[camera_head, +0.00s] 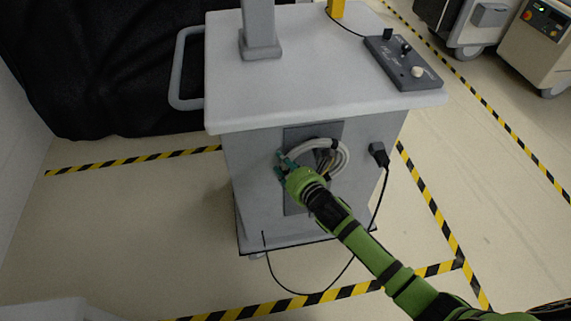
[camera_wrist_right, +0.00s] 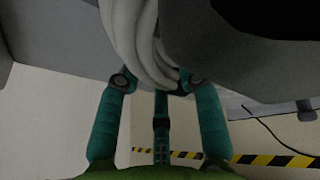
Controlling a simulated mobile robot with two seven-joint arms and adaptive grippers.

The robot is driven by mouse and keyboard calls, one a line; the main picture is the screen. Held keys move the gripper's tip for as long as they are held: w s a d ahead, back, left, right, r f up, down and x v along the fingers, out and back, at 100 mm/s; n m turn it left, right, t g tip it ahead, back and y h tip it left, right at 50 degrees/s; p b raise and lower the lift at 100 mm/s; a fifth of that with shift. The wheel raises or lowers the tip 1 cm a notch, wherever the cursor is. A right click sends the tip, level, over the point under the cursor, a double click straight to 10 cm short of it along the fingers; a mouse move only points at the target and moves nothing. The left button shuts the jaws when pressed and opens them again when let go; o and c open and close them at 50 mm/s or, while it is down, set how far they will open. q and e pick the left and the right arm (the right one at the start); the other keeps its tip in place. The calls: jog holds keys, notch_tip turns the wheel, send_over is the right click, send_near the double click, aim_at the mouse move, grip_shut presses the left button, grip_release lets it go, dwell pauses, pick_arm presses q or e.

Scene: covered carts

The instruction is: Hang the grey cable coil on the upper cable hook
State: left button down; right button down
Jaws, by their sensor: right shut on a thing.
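The grey cable coil (camera_head: 343,152) is against the dark grey panel (camera_head: 294,135) on the front of the grey cart. My right gripper (camera_head: 284,165) is at the coil's left side, its teal fingers shut on the strands. In the right wrist view the fingers (camera_wrist_right: 160,82) close around the lower part of the pale coil (camera_wrist_right: 138,38). The upper cable hook cannot be made out behind the coil and gripper, so I cannot tell whether the coil rests on it. My left gripper is not in view.
The cart top (camera_head: 310,75) carries a control box (camera_head: 403,63) and a grey post (camera_head: 260,28). A black plug (camera_head: 378,152) with a hanging cord is right of the panel. A side handle (camera_head: 180,70) sticks out left. Yellow-black tape marks the open floor.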

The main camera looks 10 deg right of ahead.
jog(key=c, duration=0.7)
grip_release()
jog(key=shift+s+f, duration=0.1)
jog(key=shift+f, duration=0.05)
jog(key=shift+c, duration=0.2)
jog(key=shift+f, duration=0.15)
jog(key=shift+s, duration=0.15)
jog(key=r+v, duration=0.1)
jog(key=v, duration=1.1)
jog(key=s+d+f+m+g+h, duration=0.1)
jog(key=s+d+f+m+g, duration=0.15)
jog(key=f+m, duration=0.4)
jog(key=s+d+f+m+g+h, duration=0.1)
jog(key=s+d+f+m+h, duration=0.15)
jog(key=f, duration=0.75)
jog(key=s+d+f+m+g+h, duration=0.1)
jog(key=d+f+m, duration=0.3)
jog(key=f+m, duration=0.3)
jog(key=s+d+f+m+g+p, duration=0.15)
jog(key=s+f+m+g, duration=0.35)
jog(key=s+f+m, duration=0.65)
jog(key=s+f+m+g, duration=0.1)
jog(key=s+f+m, duration=0.2)
jog(key=s, duration=0.7)
jog(key=s+f+m+g, duration=0.2)
jog(key=s+f+m, duration=0.1)
jog(key=s, duration=0.7)
jog(key=shift+a+f, duration=0.15)
jog(key=shift+f, duration=0.65)
